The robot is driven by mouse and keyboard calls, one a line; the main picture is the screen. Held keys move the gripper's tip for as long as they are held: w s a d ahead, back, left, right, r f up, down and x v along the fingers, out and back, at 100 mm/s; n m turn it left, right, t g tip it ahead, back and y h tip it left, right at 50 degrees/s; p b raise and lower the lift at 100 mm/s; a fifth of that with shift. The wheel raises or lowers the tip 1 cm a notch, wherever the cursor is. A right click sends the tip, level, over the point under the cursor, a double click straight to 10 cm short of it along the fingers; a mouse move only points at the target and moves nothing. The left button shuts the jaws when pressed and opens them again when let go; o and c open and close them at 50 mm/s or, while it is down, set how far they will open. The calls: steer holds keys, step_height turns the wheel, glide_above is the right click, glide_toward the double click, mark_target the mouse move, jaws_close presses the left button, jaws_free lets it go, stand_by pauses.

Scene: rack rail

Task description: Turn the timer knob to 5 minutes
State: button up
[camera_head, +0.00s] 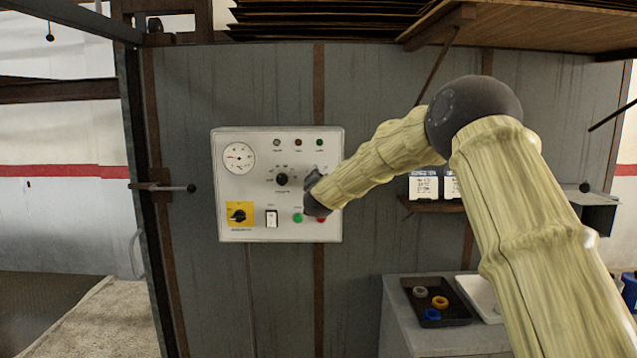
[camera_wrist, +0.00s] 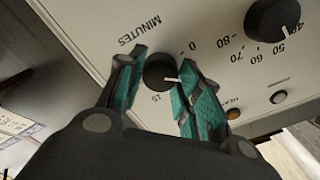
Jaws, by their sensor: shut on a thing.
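The timer knob (camera_wrist: 158,71) is a round black knob with a white pointer line, on the pale control panel (camera_head: 230,190). In the wrist view "MINUTES" is printed beside it, with "0" and "15" near its rim. Its pointer points right in that view, between the "0" and the "15"; the marks there are hidden by a finger. My gripper (camera_wrist: 158,85) has its two teal-padded fingers on either side of the knob and is shut on it. In the head view my gripper (camera_head: 313,190) covers the knob at the panel's right side.
Left of it is another black dial knob (camera_head: 282,179), also in the wrist view (camera_wrist: 273,18). The panel has a round gauge (camera_head: 239,157), a yellow-plated switch (camera_head: 239,215), a white rocker and green and red buttons. A black tray (camera_head: 462,310) with rings stands lower right.

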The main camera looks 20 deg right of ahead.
steer(key=shift+f, duration=0.1)
steer(key=o, duration=1)
steer(key=shift+o, duration=0.2)
steer(key=shift+s, duration=0.1)
steer(key=v, duration=1.1)
steer(key=shift+s, duration=0.35)
steer(key=shift+a, duration=0.15)
